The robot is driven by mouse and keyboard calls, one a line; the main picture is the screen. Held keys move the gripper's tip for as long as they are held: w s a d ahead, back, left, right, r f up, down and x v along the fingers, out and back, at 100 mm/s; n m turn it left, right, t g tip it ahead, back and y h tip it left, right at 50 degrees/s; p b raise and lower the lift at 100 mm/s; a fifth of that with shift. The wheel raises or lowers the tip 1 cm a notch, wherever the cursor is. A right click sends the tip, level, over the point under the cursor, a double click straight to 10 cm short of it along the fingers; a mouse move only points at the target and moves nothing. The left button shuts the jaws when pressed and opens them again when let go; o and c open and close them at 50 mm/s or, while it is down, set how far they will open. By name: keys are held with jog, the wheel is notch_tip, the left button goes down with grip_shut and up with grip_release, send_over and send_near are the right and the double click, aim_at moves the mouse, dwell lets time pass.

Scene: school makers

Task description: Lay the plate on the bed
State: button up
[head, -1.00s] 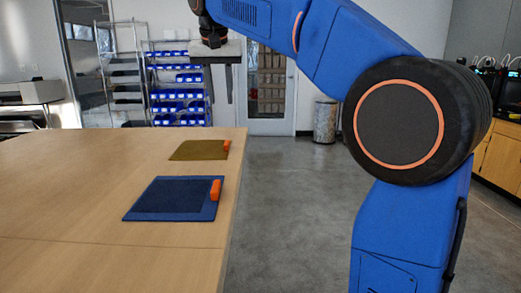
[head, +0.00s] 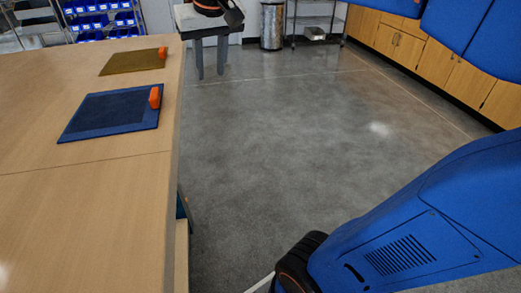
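Two flat plates lie on the wooden table, each with an orange grip at its right edge. The olive-gold plate (head: 130,62) is the farther one. The blue plate (head: 108,114), with a darker inner square, is nearer. I cannot tell which one the task means, and no bed can be made out for certain. My gripper (head: 210,68) is at the top, just right of the table's far end in the picture. Its two grey fingers point down, spread apart with nothing between them. It is clear of both plates.
The wooden table (head: 85,200) fills the left side, its right edge running along the open grey floor (head: 300,130). Wooden cabinets (head: 450,70) line the right. A metal bin (head: 272,25), a wire cart (head: 315,35) and a rack of blue bins (head: 100,22) stand at the back.

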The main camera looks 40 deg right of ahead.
jog(key=shift+o, duration=0.4)
jog(key=s+d+f, duration=0.1)
jog(key=s+f, duration=0.7)
jog(key=f, duration=0.3)
jog(key=s+d+f+n, duration=0.1)
jog(key=s+f, duration=0.8)
jog(key=f, duration=0.2)
jog(key=shift+d+n+y, duration=0.2)
jog(key=shift+n+y, duration=0.1)
jog(key=w+a+r+m+h, duration=0.1)
jog(key=w+a+r, duration=0.2)
jog(key=w+r, duration=0.95)
jog(key=w+a+r+m, duration=0.2)
jog(key=w+a+r, duration=0.1)
jog(key=w+r, duration=0.95)
jog(key=w+a+r+m+h, duration=0.1)
jog(key=w+a+r, duration=0.2)
jog(key=w+r, duration=0.9)
send_over(162, 49)
jog(key=s, duration=0.2)
jog(key=f, duration=1)
jog(key=shift+a, duration=0.4)
jog(key=shift+x, duration=2.65)
jog(key=shift+s+a+f, duration=0.1)
jog(key=shift+s+a, duration=0.05)
jog(key=shift+s, duration=0.05)
grip_shut()
